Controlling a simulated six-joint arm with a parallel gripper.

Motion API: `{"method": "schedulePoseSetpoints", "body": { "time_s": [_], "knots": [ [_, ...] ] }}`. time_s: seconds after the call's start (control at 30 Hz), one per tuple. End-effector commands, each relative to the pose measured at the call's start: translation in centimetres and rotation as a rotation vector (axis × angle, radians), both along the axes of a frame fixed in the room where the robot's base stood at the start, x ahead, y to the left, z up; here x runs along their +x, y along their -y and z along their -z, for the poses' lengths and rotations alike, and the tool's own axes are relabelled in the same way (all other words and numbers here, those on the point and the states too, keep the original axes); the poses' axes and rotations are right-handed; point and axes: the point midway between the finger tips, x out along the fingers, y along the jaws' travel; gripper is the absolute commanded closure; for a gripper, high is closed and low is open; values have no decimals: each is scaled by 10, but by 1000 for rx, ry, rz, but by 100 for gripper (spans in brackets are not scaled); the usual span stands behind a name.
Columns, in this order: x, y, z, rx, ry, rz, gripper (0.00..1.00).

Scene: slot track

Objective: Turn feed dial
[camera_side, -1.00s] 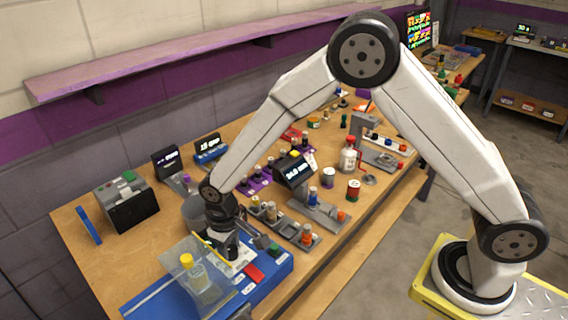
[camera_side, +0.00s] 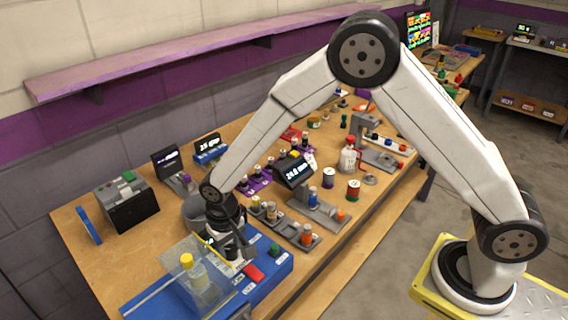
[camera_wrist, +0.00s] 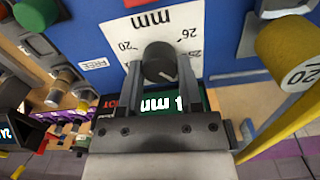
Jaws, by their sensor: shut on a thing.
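The feed dial (camera_wrist: 160,62) is a dark round knob with a pale pointer line, on a white scale plate (camera_wrist: 185,30) marked "mm", 20 and 26. The plate sits on a blue machine (camera_side: 268,282). In the wrist view my gripper (camera_wrist: 163,75) is shut on the dial, one finger on each side of it. A green display (camera_wrist: 160,104) below the dial is partly covered by the fingers. In the side view my gripper (camera_side: 238,260) is low over the blue machine and hides the dial.
A red button (camera_side: 253,275) and a green button (camera_side: 275,249) sit beside my gripper on the machine. A grey bin (camera_side: 193,212) is behind. Several small parts and displays crowd the bench to the right.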

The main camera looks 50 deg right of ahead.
Motion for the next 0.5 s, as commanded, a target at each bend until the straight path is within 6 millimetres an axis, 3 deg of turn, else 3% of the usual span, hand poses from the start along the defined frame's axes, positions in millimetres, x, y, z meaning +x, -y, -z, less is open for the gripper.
{"method": "schedulePoseSetpoints", "body": {
  "time_s": [0.03, 0.07, 0.13, 0.17, 0.5],
  "knots": [
    [0, 0, -1, 0, -1, 0, 100],
    [0, 0, -1, 0, 0, 0, 45],
    [0, 0, -1, 0, 0, -1, 23],
    [0, 0, 0, 0, 0, -1, 19],
    [0, 0, -1, 0, 0, -1, 19]
  ]
}}
